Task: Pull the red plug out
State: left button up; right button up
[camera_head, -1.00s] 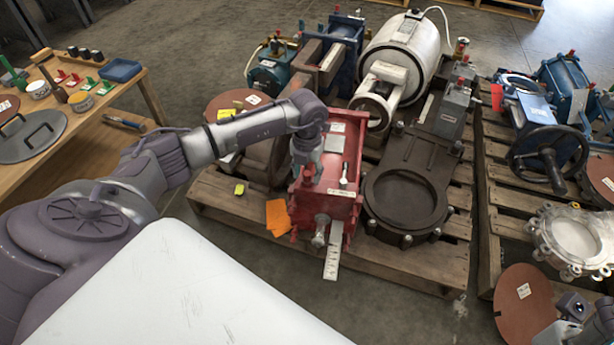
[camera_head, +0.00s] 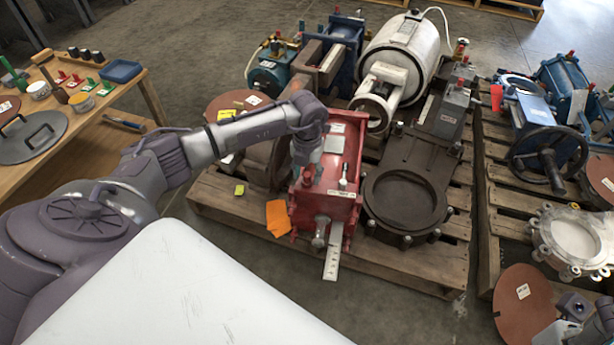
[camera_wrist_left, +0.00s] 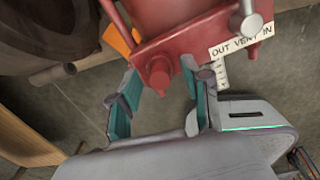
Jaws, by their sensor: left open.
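The red plug (camera_wrist_left: 159,78) is a short red stub on the end face of a red actuator body (camera_wrist_left: 190,30) in the left wrist view. My left gripper (camera_wrist_left: 160,88) is open, with one teal-padded finger on each side of the plug and gaps showing between. In the head view my left gripper (camera_head: 306,172) is over the near left end of the red actuator (camera_head: 338,205), and largely hides the plug there. Part of my right arm shows at the bottom right edge of the head view; its jaws cannot be made out.
A label reading "OUT VENT IN" (camera_wrist_left: 240,40) and a metal fitting (camera_wrist_left: 250,22) sit beside the plug. A dark valve (camera_head: 415,165) stands right of the actuator on the wooden pallet (camera_head: 400,262). An orange tag (camera_head: 278,217) hangs at its left.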

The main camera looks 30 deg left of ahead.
dwell(0.4)
pick_arm(q)
grip_shut()
dwell(0.4)
